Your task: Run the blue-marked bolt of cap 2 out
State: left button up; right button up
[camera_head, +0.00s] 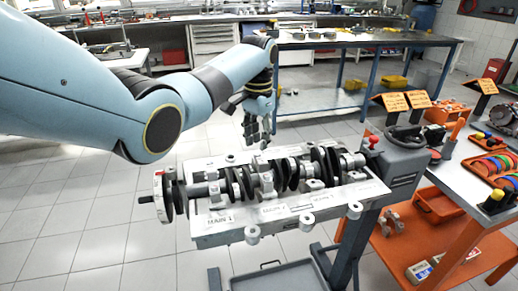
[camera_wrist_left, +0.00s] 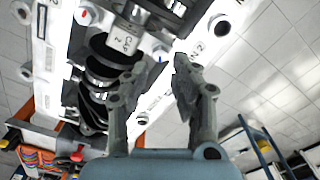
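Cap 2 (camera_wrist_left: 127,36), a light metal block marked "CAP 2", sits across the dark crankshaft (camera_wrist_left: 100,72) in the left wrist view. A pale round bolt head with a blue mark (camera_wrist_left: 162,55) is at its right end. A red-marked bolt head (camera_wrist_left: 86,17) is at the left. My left gripper (camera_wrist_left: 150,82) is open and empty, its fingertips apart and close below the blue-marked bolt in the picture. In the head view the left gripper (camera_head: 256,132) points down above the back side of the engine block (camera_head: 290,222). My right gripper is not in view.
The block rests on a grey stand (camera_head: 402,165). An orange cart (camera_head: 420,240) with trays stands at the right, and a blue-legged bench (camera_head: 375,85) stands behind. A grey tray (camera_head: 280,277) is below the block. The floor at left is clear.

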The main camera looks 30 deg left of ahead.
aim_at(257, 156)
pick_arm(q)
notch_tip(257, 156, down, 3)
jog(key=shift+f, duration=0.2)
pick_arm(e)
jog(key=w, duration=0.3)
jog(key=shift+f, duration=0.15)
pick_arm(q)
jog(key=shift+c, duration=0.3)
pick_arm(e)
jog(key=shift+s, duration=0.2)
pick_arm(q)
grip_shut()
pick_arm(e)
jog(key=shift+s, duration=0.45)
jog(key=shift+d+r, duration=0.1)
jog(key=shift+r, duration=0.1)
